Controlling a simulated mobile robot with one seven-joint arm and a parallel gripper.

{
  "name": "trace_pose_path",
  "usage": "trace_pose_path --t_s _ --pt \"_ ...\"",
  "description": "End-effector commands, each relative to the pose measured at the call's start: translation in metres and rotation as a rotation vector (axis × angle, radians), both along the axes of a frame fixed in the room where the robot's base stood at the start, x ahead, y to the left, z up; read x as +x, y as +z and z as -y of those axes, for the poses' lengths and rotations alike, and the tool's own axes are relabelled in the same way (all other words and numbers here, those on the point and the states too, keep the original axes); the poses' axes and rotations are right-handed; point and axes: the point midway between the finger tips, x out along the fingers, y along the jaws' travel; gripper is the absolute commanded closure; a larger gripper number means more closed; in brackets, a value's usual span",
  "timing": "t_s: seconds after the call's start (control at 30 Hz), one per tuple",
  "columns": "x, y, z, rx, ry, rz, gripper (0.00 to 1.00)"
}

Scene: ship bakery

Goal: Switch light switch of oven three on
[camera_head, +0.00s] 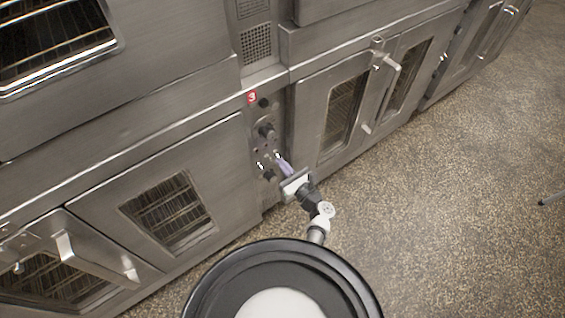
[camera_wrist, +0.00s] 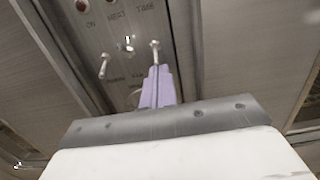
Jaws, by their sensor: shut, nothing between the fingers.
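The control panel (camera_head: 264,116) of the oven marked with a red "3" label (camera_head: 252,97) is a narrow upright strip between oven doors. Which is the light switch I cannot read from the blurred lettering. My gripper (camera_head: 279,159) has lilac fingers, shut and empty, pointing at the lower panel. In the wrist view the fingertips (camera_wrist: 158,70) are right at the right toggle; whether they touch it I cannot tell.
A dark knob (camera_head: 266,131) sits above the switches. An oven door with a long handle (camera_head: 382,92) stands to the right, and another windowed door (camera_head: 168,212) to the left.

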Motion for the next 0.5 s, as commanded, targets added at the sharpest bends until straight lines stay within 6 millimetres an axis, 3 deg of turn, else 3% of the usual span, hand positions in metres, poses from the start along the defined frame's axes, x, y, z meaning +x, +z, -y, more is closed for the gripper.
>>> trace_pose_path --t_s 0.5 --pt "-0.0020 0.0052 0.0013 -0.043 -0.001 -0.060 1.00"
